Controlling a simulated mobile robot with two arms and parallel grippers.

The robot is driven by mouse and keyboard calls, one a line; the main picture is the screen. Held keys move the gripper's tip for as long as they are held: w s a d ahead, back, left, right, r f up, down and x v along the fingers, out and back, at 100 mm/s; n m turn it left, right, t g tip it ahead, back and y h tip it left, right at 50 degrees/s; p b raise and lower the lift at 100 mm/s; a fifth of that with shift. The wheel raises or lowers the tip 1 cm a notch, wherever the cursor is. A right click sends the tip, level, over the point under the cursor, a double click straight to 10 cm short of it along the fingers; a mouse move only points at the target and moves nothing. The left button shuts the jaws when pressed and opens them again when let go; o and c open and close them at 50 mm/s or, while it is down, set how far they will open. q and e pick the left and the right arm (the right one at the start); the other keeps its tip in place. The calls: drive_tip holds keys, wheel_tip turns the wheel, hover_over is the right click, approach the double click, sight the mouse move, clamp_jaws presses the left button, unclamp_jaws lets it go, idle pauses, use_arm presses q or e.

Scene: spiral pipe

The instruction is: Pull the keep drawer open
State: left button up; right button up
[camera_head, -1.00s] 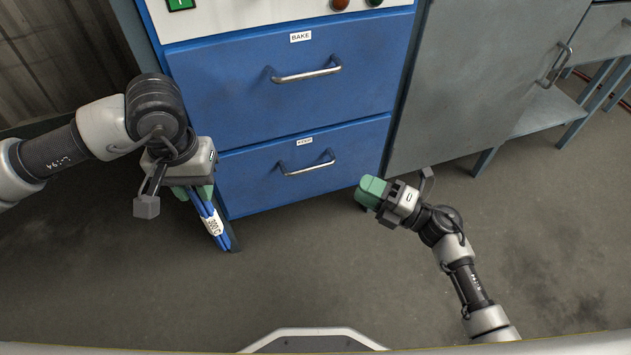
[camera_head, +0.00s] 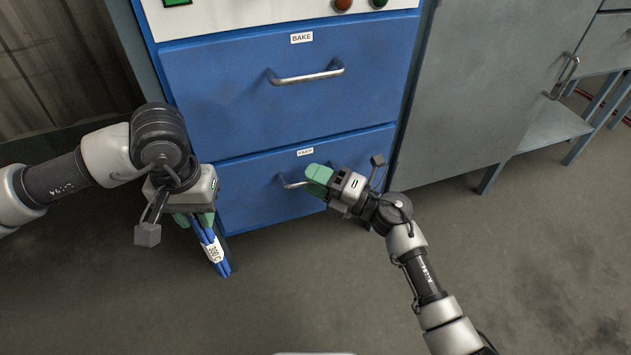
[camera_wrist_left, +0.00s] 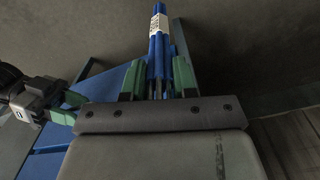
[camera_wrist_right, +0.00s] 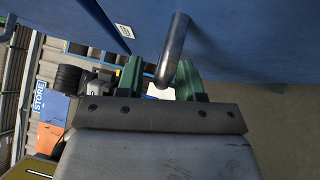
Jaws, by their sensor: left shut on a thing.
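The keep drawer (camera_head: 250,197) is the lower blue drawer, labelled KEEP, and its front looks flush with the cabinet. Its metal handle (camera_head: 289,183) is partly hidden by my right gripper (camera_head: 318,179). In the right wrist view the handle (camera_wrist_right: 174,48) runs between the green fingers of my right gripper (camera_wrist_right: 158,78). The fingers stand apart, with the bar nearer the right-hand one and a gap on the other side. My left gripper (camera_head: 193,213) is shut on a bundle of blue rods (camera_head: 214,250) with a white 300 C tag, beside the drawer's left edge.
The blue bake drawer (camera_head: 290,92) with its own handle (camera_head: 305,76) is above and looks shut. A grey cabinet (camera_head: 490,85) stands on the right, with a metal table (camera_head: 550,118) beyond it. The floor (camera_head: 300,290) in front is clear.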

drive_tip(key=shift+a, duration=0.1)
clamp_jaws()
use_arm(q)
drive_tip(key=shift+r, duration=0.1)
